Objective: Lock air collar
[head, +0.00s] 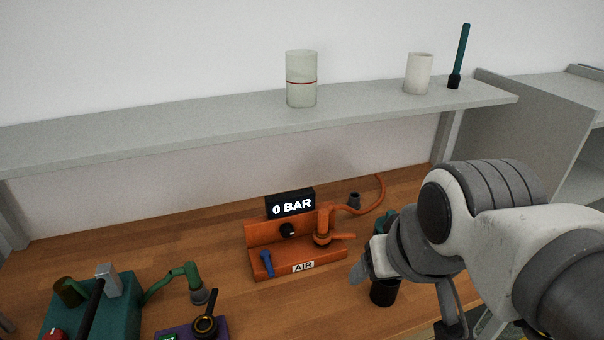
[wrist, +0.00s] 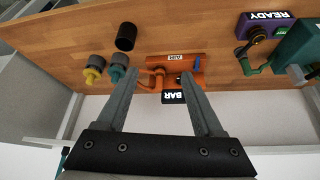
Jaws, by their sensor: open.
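The orange air station (head: 270,240) stands on the wooden bench with an AIR label and a black display reading 0 BAR (head: 290,204). An orange collar (head: 322,239) with a side handle sits at the foot of its bent orange pipe. A blue lever (head: 268,264) is at the station's left front. In the wrist view, the station (wrist: 183,82) appears upside down beyond my fingers. My gripper (wrist: 160,74) is open and empty, its two fingers apart and pointing towards the station. In the head view, my gripper (head: 366,266) is right of the station, partly hidden by my arm.
A black cylinder (head: 384,293) stands below my gripper. Yellow (wrist: 93,74) and teal (wrist: 117,72) grey-ended fittings stand nearby. A purple READY unit (wrist: 262,24) and teal machine (head: 110,305) are on the other side. A shelf (head: 220,125) with cups overhangs the bench.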

